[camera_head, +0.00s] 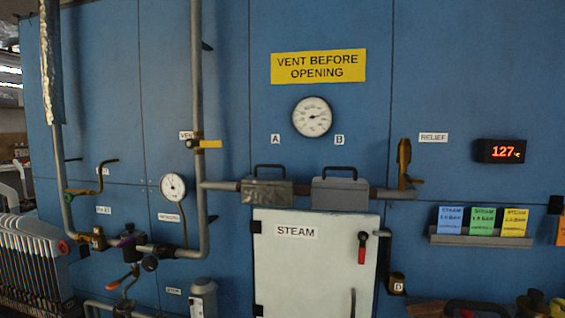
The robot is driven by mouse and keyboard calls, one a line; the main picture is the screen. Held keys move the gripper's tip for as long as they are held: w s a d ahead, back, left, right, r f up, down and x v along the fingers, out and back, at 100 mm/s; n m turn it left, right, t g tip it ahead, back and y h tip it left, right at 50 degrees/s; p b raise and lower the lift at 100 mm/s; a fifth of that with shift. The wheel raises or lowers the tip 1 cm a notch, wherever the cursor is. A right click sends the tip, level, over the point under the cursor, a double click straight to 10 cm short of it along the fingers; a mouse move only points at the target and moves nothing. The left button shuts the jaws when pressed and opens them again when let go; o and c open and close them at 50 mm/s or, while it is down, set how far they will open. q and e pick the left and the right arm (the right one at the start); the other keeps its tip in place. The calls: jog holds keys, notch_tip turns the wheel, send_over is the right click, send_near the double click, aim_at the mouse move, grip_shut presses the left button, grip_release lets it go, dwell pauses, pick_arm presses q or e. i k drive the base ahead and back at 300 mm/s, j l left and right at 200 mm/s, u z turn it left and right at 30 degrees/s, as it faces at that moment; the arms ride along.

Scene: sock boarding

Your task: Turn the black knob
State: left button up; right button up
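A small round black knob (150,263) sits low on the left part of the blue panel, at the pipe fittings below the gauge. A fitting with a dark purple part (128,240) is just up and left of it. A lever with an orange-red grip (113,285) is down and left of it. I cannot tell which way the knob is turned. Neither of my grippers can be made out in the head view, and nothing is seen touching the knob.
A vertical grey pipe (198,100) and a round gauge (173,187) are near the knob. A white STEAM door (310,265) with a red-gripped handle (362,248) is at the centre. A ribbed white unit (30,260) stands at left. Dark objects crowd the bottom right.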

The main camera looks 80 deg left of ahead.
aim_at(149, 263)
jog(key=u, duration=3.85)
